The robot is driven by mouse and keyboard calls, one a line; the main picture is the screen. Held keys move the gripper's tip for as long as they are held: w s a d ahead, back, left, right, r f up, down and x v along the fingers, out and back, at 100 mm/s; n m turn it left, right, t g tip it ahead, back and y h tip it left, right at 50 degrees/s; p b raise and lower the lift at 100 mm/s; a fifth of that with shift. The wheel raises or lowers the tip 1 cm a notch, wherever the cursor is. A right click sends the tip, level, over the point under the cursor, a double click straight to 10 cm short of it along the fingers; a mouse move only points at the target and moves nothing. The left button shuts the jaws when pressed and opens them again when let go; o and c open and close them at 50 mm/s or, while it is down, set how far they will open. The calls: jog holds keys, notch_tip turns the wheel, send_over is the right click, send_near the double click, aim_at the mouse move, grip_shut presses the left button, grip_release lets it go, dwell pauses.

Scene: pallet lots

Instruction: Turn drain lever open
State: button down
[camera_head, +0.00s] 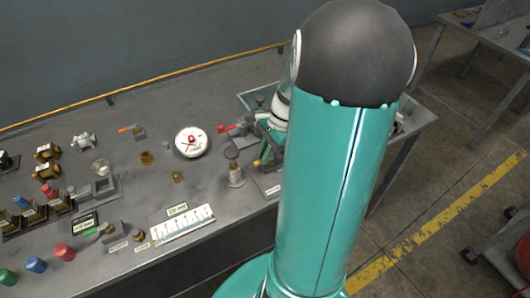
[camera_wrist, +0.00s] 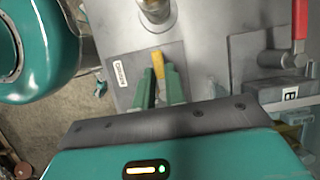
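A yellow lever (camera_wrist: 158,66) stands by a small labelled plate (camera_wrist: 119,73) on the grey bench, and its yellow tip also shows in the head view (camera_head: 257,163). My gripper (camera_wrist: 161,76) has its two green fingers close together, one on each side of the yellow lever. I cannot tell whether the fingers touch it. In the head view my arm hides most of the gripper. A red lever (camera_wrist: 300,20) on a grey fitting is at the upper right of the wrist view, and it also shows in the head view (camera_head: 228,128). Which one is the drain lever cannot be read.
A brass-and-metal post (camera_head: 235,175) stands just left of my gripper. A grey tray (camera_head: 252,98) is behind.

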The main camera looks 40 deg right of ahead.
jog(key=shift+n, duration=0.4)
jog(key=n, duration=0.1)
jog(key=n+g, duration=0.1)
jog(key=n, duration=0.1)
jog(key=shift+s+n+g, duration=0.3)
jog(key=shift+s, duration=0.05)
jog(key=n+g, duration=0.1)
jog(key=n, duration=0.3)
jog(key=shift+s+d+n+g, duration=0.15)
jog(key=shift+s+n+g, duration=0.15)
jog(key=shift+s+g, duration=0.1)
jog(key=n, duration=0.1)
jog(key=n+h, duration=0.1)
jog(key=n, duration=0.1)
jog(key=n+g, duration=0.1)
jog(key=shift+s+d, duration=0.25)
jog(key=shift+s, duration=0.1)
jog(key=shift+s+d+n+g+h, duration=0.15)
jog(key=shift+n+h, duration=0.2)
jog(key=shift+n, duration=0.45)
jog(key=shift+w+d+n+g+h, duration=0.1)
jog(key=shift+n+g+h, duration=0.15)
jog(key=shift+n, duration=0.55)
jog(key=shift+s+d+n+g+h, duration=0.15)
jog(key=shift+n+h, duration=0.25)
jog(key=shift+n, duration=0.4)
jog(key=c, duration=1.5)
grip_release()
jog(key=shift+o, duration=0.2)
